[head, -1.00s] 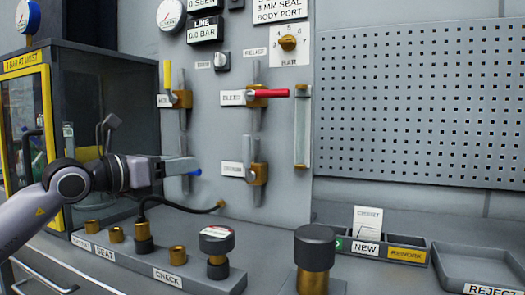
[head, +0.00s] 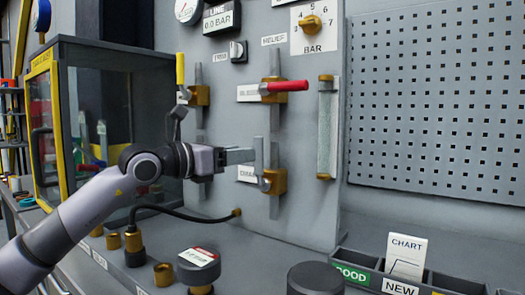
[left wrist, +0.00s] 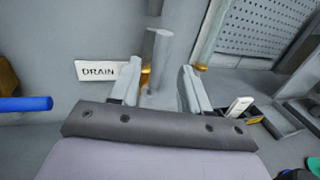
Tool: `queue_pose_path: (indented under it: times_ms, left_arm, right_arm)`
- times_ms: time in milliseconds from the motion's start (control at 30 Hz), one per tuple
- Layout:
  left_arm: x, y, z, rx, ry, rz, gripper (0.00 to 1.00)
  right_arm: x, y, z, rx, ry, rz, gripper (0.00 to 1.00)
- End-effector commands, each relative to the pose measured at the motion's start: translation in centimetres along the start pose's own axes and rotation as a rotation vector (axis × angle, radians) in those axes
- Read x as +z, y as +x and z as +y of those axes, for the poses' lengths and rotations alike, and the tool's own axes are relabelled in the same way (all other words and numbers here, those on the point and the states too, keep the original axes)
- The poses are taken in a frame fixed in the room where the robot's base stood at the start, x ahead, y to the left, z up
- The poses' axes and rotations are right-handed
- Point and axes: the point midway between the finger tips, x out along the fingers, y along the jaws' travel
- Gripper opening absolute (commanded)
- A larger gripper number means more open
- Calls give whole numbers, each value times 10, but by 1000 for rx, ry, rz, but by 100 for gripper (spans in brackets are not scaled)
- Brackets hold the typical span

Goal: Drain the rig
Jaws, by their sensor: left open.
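The drain valve (head: 277,182) is a brass body low on the grey panel, with its DRAIN label (left wrist: 97,71) to its left. Its grey lever (head: 259,150) stands upright; it also shows in the left wrist view (left wrist: 157,48) between my fingers. My left gripper (head: 250,157) is at this lever, jaws open, one finger on each side. Contact cannot be told. Above it, the red-handled valve (head: 283,87) has its handle level. A yellow handle (head: 180,68) stands upright at upper left. A blue handle (left wrist: 25,103) lies level left of the label. My right gripper is out of view.
A glass-doored cabinet (head: 100,50) stands left, close to my left arm. A black hose (head: 175,209) runs below my gripper. A sight tube (head: 327,125) is right of the valves. Below are fittings and a divided tray (head: 440,281).

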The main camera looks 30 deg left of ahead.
Motion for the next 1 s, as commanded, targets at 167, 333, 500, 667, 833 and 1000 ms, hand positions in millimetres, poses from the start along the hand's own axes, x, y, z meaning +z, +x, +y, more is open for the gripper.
queue_pose_path:
  times_ms: [167, 333, 500, 667, 833, 1000]
  left_arm:
    - [3, 26, -1, -2, -1, -2, 47]
    - [2, 47, -1, 0, 0, -1, 47]
    - [1, 58, 0, 0, 1, -1, 47]
    - [0, 61, 0, 0, 1, -1, 47]
    - [0, 60, 0, 0, 2, -1, 40]
    - [0, 60, 0, 0, 2, -1, 0]
  right_arm:
    - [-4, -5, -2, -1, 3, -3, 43]
    - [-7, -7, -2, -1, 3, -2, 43]
    - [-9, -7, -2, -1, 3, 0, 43]
    - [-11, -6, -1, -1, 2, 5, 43]
    - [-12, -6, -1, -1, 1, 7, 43]
    - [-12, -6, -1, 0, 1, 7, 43]
